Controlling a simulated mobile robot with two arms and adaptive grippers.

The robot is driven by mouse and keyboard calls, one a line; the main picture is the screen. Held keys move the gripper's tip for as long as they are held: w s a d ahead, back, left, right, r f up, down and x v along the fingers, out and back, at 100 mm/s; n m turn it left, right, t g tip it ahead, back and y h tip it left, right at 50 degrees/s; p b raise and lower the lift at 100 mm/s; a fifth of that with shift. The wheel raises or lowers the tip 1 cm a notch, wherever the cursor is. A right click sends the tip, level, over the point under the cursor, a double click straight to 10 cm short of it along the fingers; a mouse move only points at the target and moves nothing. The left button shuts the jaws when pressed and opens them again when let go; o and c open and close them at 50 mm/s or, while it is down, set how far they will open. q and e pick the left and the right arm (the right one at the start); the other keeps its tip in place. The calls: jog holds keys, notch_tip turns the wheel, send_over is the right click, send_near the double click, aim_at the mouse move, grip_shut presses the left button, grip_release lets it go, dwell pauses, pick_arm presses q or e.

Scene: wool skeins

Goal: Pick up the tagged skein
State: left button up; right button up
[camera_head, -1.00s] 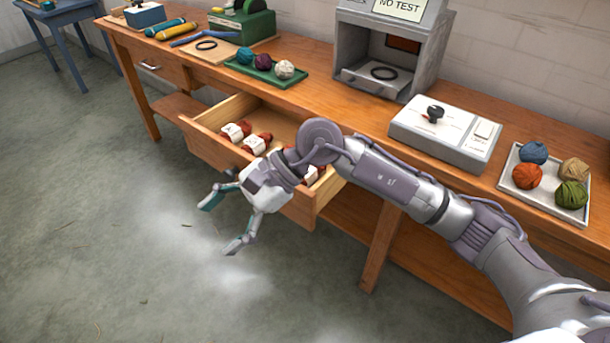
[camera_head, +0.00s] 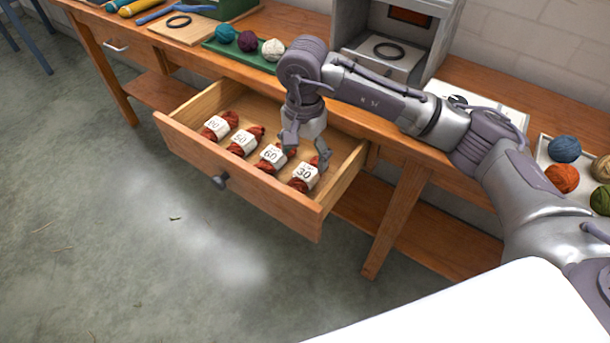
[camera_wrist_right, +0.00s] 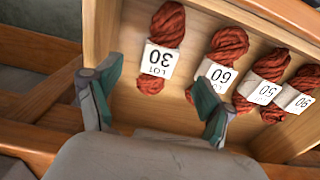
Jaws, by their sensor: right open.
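Several red-brown skeins with white paper labels lie in a row in the open wooden drawer (camera_head: 330,205). My right gripper (camera_head: 307,150) is open and empty above the drawer, by the 60 and 30 skeins. My left gripper is not in view.
The workbench (camera_head: 275,85) runs above the drawer. It holds a green tray (camera_head: 220,47) of wool balls, a grey booth (camera_head: 455,30) and a white tray (camera_head: 545,152) with more balls. The drawer's walls surround the skeins. Floor in front is clear.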

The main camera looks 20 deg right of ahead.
aim_at(306, 173)
notch_tip(306, 173, down, 3)
jog(key=shift+w+f, duration=0.1)
jog(key=f, duration=0.4)
jog(key=shift+d+f, duration=0.1)
jog(key=shift+d, duration=0.1)
jog(key=shift+w+f, duration=0.1)
jog(key=shift+f, duration=0.35)
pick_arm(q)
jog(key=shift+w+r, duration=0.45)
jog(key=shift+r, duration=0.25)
pick_arm(e)
jog(key=c, duration=1.3)
